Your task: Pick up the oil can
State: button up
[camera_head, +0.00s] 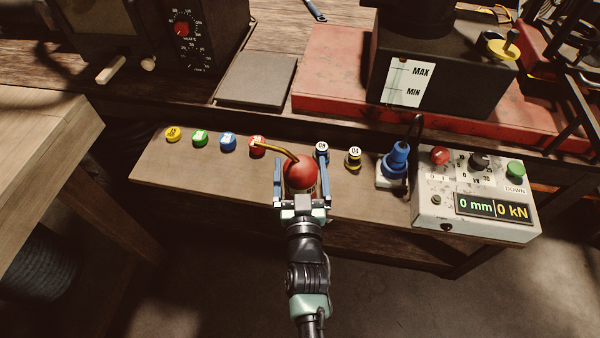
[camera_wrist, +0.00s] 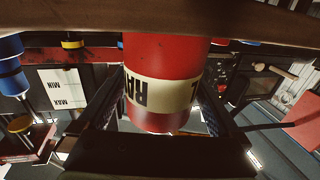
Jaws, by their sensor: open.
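The oil can (camera_head: 300,172) is red with a thin brass spout pointing left, and it stands on the narrow wooden shelf. My gripper (camera_head: 300,160) is open, with one finger on each side of the can. In the wrist view the can's red body with a cream lettered label (camera_wrist: 160,92) sits between the two dark fingers (camera_wrist: 165,95). Gaps seem to show beside the can, but whether a finger touches it is hard to tell. The can's base is partly hidden by my gripper in the head view.
Numbered yellow (camera_head: 173,134), green (camera_head: 200,138), blue (camera_head: 228,143) and red (camera_head: 257,146) pieces stand left of the can. Pieces 03 (camera_head: 321,148) and 04 (camera_head: 353,158), a blue fitting (camera_head: 396,162) and a control box (camera_head: 475,200) stand right. A black machine (camera_head: 440,65) is behind.

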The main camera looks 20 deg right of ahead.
jog(key=shift+x, duration=0.8)
grip_shut()
jog(key=shift+r, duration=0.1)
